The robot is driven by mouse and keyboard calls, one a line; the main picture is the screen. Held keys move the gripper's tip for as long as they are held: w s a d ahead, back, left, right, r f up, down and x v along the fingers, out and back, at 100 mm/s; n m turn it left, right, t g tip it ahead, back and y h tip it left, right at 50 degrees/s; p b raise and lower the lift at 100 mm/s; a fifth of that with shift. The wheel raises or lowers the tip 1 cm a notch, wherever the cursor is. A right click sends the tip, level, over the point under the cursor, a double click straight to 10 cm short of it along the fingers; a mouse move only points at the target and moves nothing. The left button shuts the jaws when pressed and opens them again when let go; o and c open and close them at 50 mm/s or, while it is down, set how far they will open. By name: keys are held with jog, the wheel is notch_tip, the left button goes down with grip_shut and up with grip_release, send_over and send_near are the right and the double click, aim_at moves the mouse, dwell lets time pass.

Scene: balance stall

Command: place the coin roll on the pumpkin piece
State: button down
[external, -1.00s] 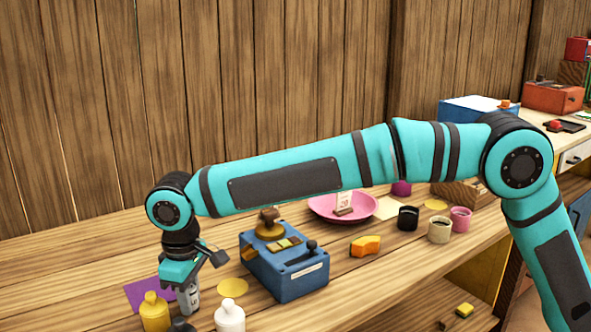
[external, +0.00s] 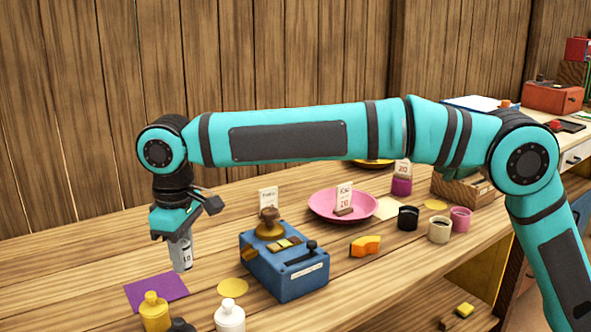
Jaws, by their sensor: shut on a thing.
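My gripper (external: 179,236) is shut on the coin roll (external: 183,256), a grey upright cylinder with a small dark marking. It holds the roll in the air at the left, above the purple mat (external: 160,292). The pumpkin piece (external: 366,246) is a small orange wedge lying on the wooden table, right of the blue balance box. It is well to the right of my gripper, and nothing rests on it. The fingertips are partly hidden by the gripper body.
The blue box (external: 287,268) with a brown-topped knob stands between my gripper and the pumpkin piece. Yellow (external: 154,312) and white (external: 229,316) bottles stand in front. A pink plate (external: 322,206) with a price card and several cups stand beyond.

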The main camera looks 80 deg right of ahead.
notch_tip(320, 180, up, 9)
jog(key=shift+f, duration=0.15)
jog(key=s+d+r, duration=0.2)
jog(key=s+d, duration=0.7)
jog(key=d, duration=0.3)
jog(key=m, duration=0.1)
send_over(367, 240)
notch_tip(367, 240, down, 13)
jog(key=shift+r, duration=0.1)
jog(key=shift+f, duration=2.1)
jog(key=shift+f, duration=0.15)
jog(key=c, duration=1.1)
grip_release()
jog(key=shift+c, duration=0.2)
